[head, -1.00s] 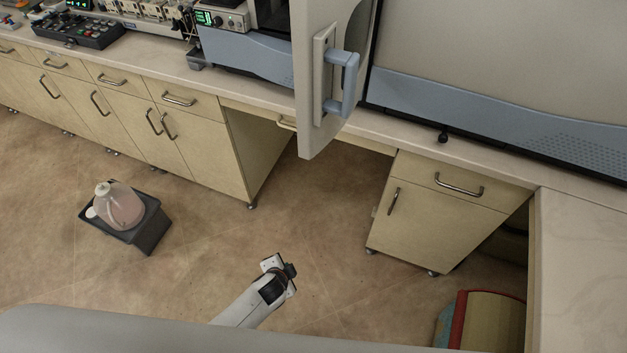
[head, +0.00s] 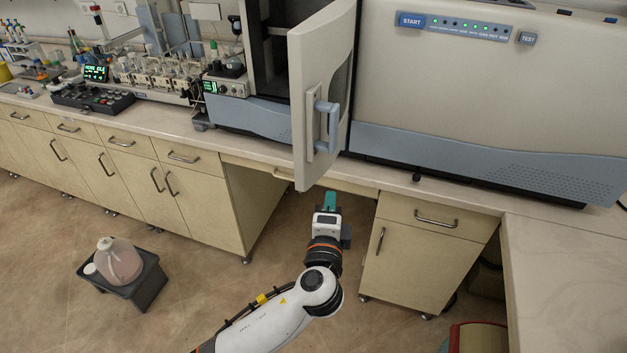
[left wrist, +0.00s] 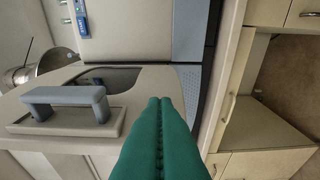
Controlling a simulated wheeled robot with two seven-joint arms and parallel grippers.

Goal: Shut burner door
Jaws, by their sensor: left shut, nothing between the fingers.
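The burner door (head: 324,85) stands swung open from the spectrometer (head: 480,85), jutting out over the front edge of the bench. Its blue-grey handle (head: 327,126) faces outward on a pale plate. My left gripper (head: 330,198) is just below the door's lower edge, with its green fingers pressed together and empty. In the left wrist view, the green fingers (left wrist: 158,130) point toward the door (left wrist: 160,85), and the handle (left wrist: 65,97) is to their left, apart from them. The dark burner opening (head: 272,50) shows left of the door. My right gripper does not show.
The bench top (head: 400,178) runs below the spectrometer, with a knee space under it. Glassware and a control box (head: 92,98) stand at the left. A side counter (head: 560,270) is at the right.

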